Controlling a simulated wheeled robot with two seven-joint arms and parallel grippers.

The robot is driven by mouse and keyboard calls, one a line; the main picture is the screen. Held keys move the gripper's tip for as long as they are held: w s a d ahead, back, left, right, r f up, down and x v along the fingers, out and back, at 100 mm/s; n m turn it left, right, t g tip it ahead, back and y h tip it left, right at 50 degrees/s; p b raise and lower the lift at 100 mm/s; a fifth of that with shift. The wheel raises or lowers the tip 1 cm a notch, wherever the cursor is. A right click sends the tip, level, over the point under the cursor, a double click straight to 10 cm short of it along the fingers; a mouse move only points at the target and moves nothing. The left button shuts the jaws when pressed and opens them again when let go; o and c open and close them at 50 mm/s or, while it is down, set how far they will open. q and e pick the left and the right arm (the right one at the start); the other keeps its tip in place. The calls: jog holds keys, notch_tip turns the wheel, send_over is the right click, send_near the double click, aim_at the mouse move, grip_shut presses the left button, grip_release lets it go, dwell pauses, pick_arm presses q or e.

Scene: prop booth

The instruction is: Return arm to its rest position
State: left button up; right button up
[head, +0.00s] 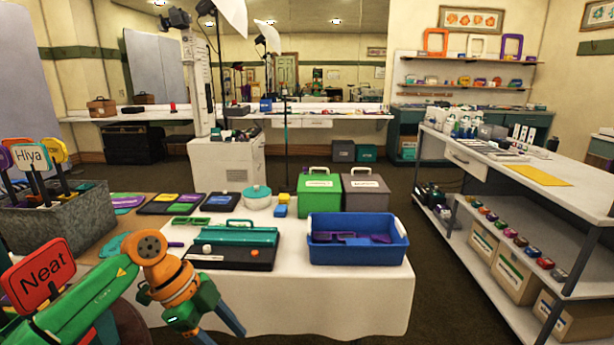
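My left arm (165,272), green and orange, comes in from the lower left and bends down at an orange joint. My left gripper (222,332) is at the bottom edge, in front of the white-clothed table (345,292). Its two blue fingers point down to the right and stand apart, with nothing seen between them. The fingertips are close to the picture's edge. My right arm and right gripper are not in view.
A red "Neat" sign (38,274) stands right beside my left arm. The table holds a blue bin (358,256), a black and green case (233,258), and green (318,207) and grey boxes (366,208). A grey sign bin (88,222) stands left. Carpet is clear right of the table.

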pick_arm(q)
jog(key=w+d+f+n+t+h+p, duration=0.1)
jog(key=w+d+t+h, duration=0.15)
jog(key=d+h, duration=0.25)
jog(key=w+d+f+t+h+p, duration=0.1)
jog(key=w+d+t+h+p, duration=0.15)
jog(key=d+h, duration=0.3)
jog(key=s+a+f+n+t+y+p, duration=0.1)
jog(key=a+f+n+t+y, duration=0.4)
jog(key=f, duration=0.5)
jog(key=s+a+f+n+t+y+p, duration=0.1)
jog(key=a+f+n+t+y, duration=0.1)
jog(key=a+f+n+y, duration=0.6)
jog(key=s+a+f+n+g+y+p, duration=0.1)
jog(key=s+f+g, duration=0.1)
jog(key=s+f, duration=0.55)
jog(key=s+a+f+n+g+y, duration=0.1)
jog(key=s+a+f+g, duration=0.15)
jog(key=s+f, duration=0.55)
jog(key=s+f+g, duration=0.2)
jog(key=s+g, duration=0.1)
jog(key=s, duration=0.7)
jog(key=s+f+g+y, duration=0.1)
jog(key=s+g, duration=0.2)
jog(key=s, duration=0.8)
jog(key=shift+f+n+p, duration=0.4)
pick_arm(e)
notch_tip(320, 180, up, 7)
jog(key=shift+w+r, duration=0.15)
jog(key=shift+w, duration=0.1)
